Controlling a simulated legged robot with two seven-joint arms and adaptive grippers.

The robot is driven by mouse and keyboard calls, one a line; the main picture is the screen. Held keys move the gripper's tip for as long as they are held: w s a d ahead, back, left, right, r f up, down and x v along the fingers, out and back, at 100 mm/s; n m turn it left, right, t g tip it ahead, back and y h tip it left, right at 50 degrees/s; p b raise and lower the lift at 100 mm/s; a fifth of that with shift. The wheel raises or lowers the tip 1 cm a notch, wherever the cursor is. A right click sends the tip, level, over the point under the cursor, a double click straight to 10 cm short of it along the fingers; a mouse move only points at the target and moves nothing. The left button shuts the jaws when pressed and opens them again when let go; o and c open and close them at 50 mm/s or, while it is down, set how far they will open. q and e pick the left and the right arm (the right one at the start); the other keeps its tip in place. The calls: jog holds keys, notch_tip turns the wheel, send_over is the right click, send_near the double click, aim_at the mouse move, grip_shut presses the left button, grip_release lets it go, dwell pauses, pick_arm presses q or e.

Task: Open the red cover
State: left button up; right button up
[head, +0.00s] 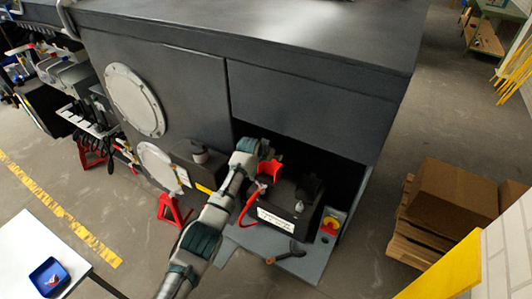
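A small red cover (271,172) shows at the back left of the open bay in the dark chassis, above a black box (289,204) with a white label. A red cable (249,206) curves down beside the box. My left arm comes in from the bottom left, and its gripper (264,152) is right by the top of the red cover. The gripper is small and partly hidden by its own wrist. I cannot tell whether its fingers touch the cover. My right gripper is not in view.
A tool with an orange handle (286,253) lies on the bay's grey ledge, near a red and yellow switch (332,223). Cardboard boxes (452,196) stand on a pallet at right. A white table (38,250) is at left.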

pick_arm(q)
jog(key=v, duration=1)
jog(key=shift+s+r, duration=0.25)
